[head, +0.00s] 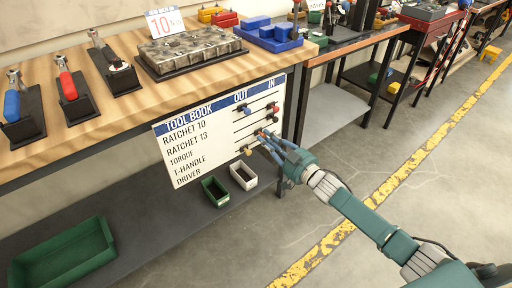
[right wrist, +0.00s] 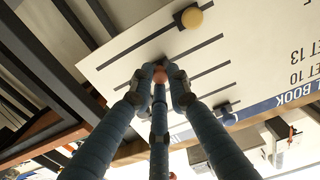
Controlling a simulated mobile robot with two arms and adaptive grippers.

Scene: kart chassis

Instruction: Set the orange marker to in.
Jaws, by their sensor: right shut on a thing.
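The tool book board (head: 190,152) hangs below the front edge of the wooden bench, with OUT and IN columns and several slotted rows. The orange marker (right wrist: 160,75) sits on one of the slots, between the fingers of my right gripper (right wrist: 158,82). In the head view my right gripper (head: 264,137) is at the board, its fingers closed around the marker and partly hiding it. The marker's exact place along its slot is hard to tell. My left gripper is not in view.
A yellow marker (right wrist: 191,17) sits on a neighbouring slot. A green bin (head: 215,190) and a white bin (head: 243,176) stand on the shelf below. The floor at right is open.

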